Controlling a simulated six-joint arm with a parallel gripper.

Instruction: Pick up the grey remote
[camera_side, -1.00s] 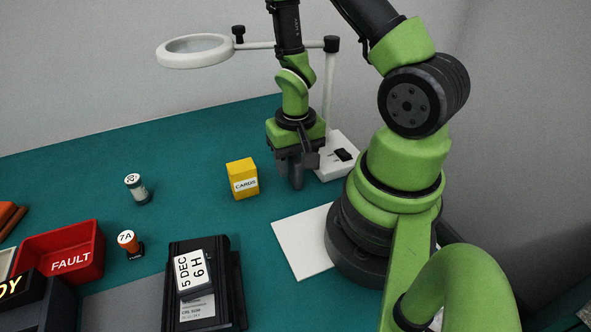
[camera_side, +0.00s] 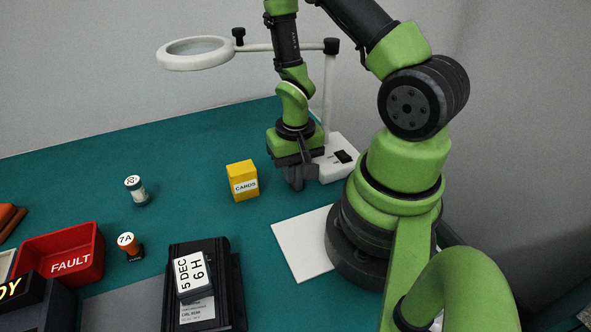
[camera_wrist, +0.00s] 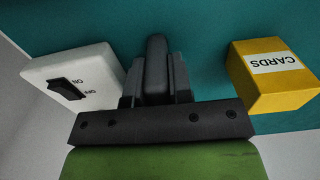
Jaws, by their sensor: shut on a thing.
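The grey remote (camera_wrist: 156,48) is a slim dark grey bar with a rounded end. In the wrist view it sits between the two fingers of my gripper (camera_wrist: 155,78) and reaches past their tips. In the side view my gripper (camera_side: 300,172) points down beside the white lamp base, with its fingers shut on the remote. There the remote is mostly hidden by the fingers. I cannot tell whether its lower end touches the green mat.
The white magnifier-lamp base (camera_side: 335,160) with a black switch stands close by on the right. A yellow CARDS box (camera_side: 242,181) stands to the left. A white sheet (camera_side: 302,243) lies in front. The lamp's ring (camera_side: 195,53) overhangs at the upper left.

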